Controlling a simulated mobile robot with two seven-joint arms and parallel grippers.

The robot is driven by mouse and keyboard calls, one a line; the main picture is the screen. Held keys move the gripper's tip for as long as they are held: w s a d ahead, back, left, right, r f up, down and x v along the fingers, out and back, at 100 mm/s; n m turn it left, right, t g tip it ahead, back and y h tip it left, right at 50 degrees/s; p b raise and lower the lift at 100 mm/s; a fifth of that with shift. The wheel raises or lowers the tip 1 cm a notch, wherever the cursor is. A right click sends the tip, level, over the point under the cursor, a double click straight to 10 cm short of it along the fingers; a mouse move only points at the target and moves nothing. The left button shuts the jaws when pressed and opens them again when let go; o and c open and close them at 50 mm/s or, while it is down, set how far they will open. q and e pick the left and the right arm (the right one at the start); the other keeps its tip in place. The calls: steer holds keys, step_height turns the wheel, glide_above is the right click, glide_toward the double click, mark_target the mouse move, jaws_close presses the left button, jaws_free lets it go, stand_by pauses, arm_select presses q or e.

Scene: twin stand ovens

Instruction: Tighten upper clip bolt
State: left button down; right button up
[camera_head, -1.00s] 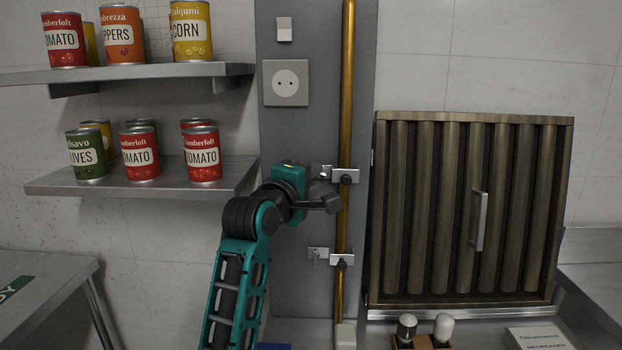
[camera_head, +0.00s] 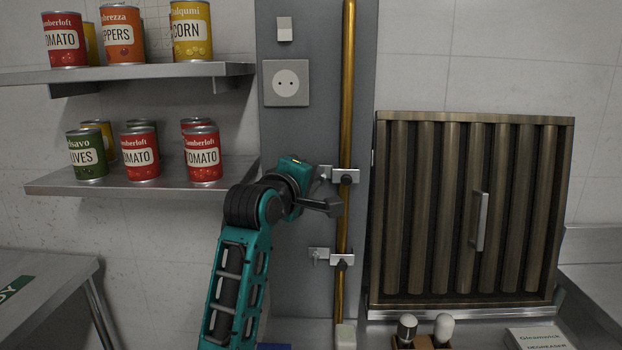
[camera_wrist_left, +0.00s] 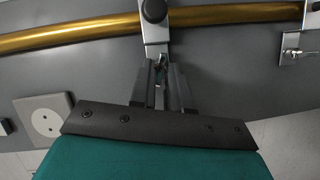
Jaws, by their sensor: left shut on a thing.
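The upper clip (camera_head: 344,177) holds the brass pipe (camera_head: 346,110) against the grey panel. A dark round knob sits on its front. The upper clip bolt is at the clip's left tab, mostly hidden by my left gripper (camera_head: 326,178). In the left wrist view the gripper (camera_wrist_left: 161,82) has its fingers close together around the bolt at the bracket's end (camera_wrist_left: 157,55). The lower clip (camera_head: 342,260) has its bolt (camera_head: 316,255) in plain view; it also shows in the left wrist view (camera_wrist_left: 293,52). My right gripper is not in view.
A wall socket (camera_head: 286,83) and a switch (camera_head: 284,29) are above on the panel. Shelves with cans (camera_head: 140,153) stand to the left. A ribbed metal filter panel (camera_head: 460,210) leans at the right, with shakers (camera_head: 443,330) in front.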

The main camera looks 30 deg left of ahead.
arm_select(q)
steer(key=shift+w+d+r+m+g+y, duration=0.15)
steer(key=shift+m+g+y, duration=0.6)
steer(key=shift+m, duration=1)
steer(key=shift+s+d+r+m+g+y, duration=0.1)
steer(key=shift+m+g+y, duration=0.7)
steer(key=shift+m, duration=1)
steer(key=shift+w+d+r+m+g+y, duration=0.15)
steer(key=shift+m+g+y, duration=0.3)
steer(key=shift+m+g, duration=0.95)
steer(key=shift+f+m+t, duration=0.15)
steer(key=shift+m+t, duration=0.2)
steer(key=shift+m, duration=0.1)
steer(key=c, duration=1.3)
jaws_free()
steer(key=shift+w+a+f, duration=0.1)
steer(key=shift+o, duration=0.9)
